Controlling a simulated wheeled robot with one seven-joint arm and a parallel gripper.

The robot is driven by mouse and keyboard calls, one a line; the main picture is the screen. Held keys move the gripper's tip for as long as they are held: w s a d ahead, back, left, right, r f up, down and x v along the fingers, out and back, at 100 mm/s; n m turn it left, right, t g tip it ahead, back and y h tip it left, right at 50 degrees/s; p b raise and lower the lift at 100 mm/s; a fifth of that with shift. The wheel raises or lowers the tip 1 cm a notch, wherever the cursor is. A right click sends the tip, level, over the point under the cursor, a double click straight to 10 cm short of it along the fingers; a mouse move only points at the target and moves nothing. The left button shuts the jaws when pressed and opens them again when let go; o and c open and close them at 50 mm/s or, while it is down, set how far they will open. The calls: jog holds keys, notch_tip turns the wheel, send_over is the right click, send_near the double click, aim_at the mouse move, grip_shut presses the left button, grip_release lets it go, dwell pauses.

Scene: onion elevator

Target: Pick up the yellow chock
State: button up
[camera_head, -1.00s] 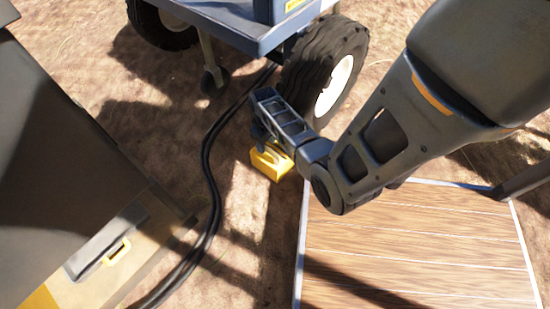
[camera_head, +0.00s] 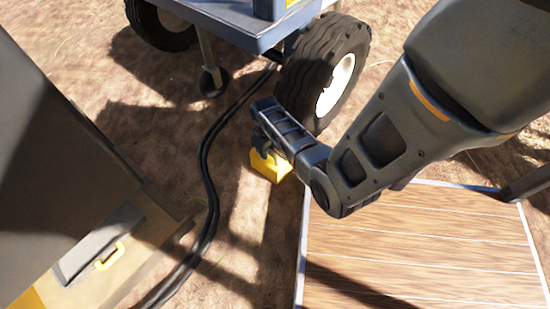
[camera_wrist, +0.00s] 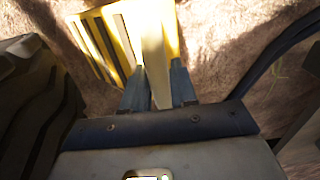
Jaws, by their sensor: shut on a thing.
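The yellow chock (camera_head: 270,166) sits on or just above the brown dirt, beside the black tyre of the blue machine; I cannot tell whether it touches the ground. My gripper (camera_head: 262,148) is over it, partly hidden by my own wrist in the head view. In the wrist view the chock (camera_wrist: 112,40) shows a ribbed face to the left and a plain upright part in the middle. My gripper (camera_wrist: 158,85) has a finger on each side of that upright part and is shut on it.
The black tyre (camera_head: 325,70) stands close behind my gripper. Black cables (camera_head: 207,170) run along the ground to the left. A wooden platform (camera_head: 420,245) lies at the lower right. A dark box with a yellow handle (camera_head: 110,256) stands at the left.

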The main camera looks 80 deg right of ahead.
grip_shut()
dwell(0.8)
jog(key=shift+r, duration=0.1)
jog(key=shift+w+r, duration=0.1)
